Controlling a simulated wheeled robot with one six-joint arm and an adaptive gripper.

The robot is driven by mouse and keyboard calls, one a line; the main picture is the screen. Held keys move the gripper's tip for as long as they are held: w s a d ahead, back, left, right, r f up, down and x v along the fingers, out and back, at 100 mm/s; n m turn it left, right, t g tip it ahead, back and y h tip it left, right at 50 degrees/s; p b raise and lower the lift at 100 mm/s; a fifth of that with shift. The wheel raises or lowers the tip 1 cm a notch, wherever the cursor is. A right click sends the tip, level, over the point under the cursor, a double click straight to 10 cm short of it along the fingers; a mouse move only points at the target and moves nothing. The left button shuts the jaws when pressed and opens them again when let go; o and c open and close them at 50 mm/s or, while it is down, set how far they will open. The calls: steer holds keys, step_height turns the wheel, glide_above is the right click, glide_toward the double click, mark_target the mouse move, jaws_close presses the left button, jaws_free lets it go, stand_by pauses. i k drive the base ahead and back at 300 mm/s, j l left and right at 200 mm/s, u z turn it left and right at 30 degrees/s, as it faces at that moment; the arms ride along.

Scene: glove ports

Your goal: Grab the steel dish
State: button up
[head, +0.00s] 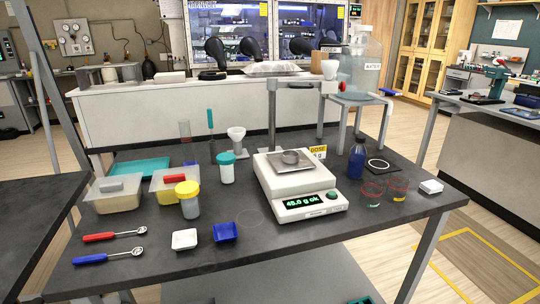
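The balance's green display seems to read "48.0 g ok". Nothing covers the dish from above. My gripper is not in view, so its place relative to the dish cannot be seen.

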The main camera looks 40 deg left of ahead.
mark_target(290, 156)
steer(key=i+u, duration=0.15)
steer(key=u, duration=0.25)
steer(key=i+u, duration=0.15)
steer(key=u, duration=0.25)
steer(key=i+l+u, duration=0.1)
steer(key=u, duration=0.3)
steer(key=i+u, duration=0.2)
steer(key=u, duration=0.2)
steer(key=i+l+u, duration=0.15)
steer(key=u, duration=0.2)
steer(key=i+l+u, duration=0.15)
steer(key=u, duration=0.25)
